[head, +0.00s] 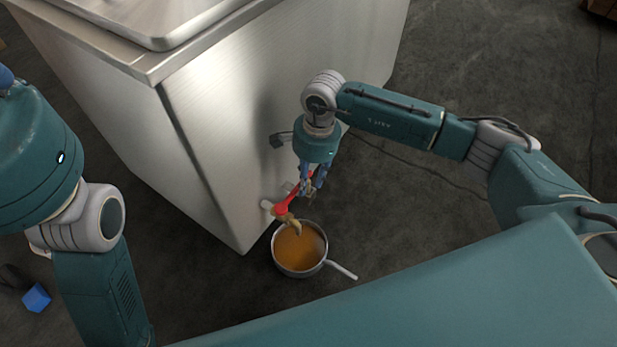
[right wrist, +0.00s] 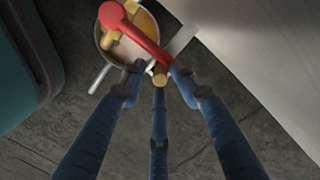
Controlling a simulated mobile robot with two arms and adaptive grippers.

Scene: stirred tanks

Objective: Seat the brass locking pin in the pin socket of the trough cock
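The trough cock has a red lever (head: 292,198) and a brass spout (head: 292,221) low on the metal tank's side. The lever also crosses the top of the right wrist view (right wrist: 145,38). My right gripper (head: 312,191) is beside the lever's upper end, fingers pointing down. In the right wrist view, its fingertips (right wrist: 157,73) are drawn in around a short brass cylinder (right wrist: 160,80), apparently the locking pin. Close contact on every side is hard to make out. The pin socket is not clearly visible.
A pot (head: 326,262) of orange-brown liquid stands on the floor under the spout, its handle pointing right. The metal tank (head: 225,130) rises right behind the cock. A blue block (head: 36,297) lies at the far left. The floor right of the pot is clear.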

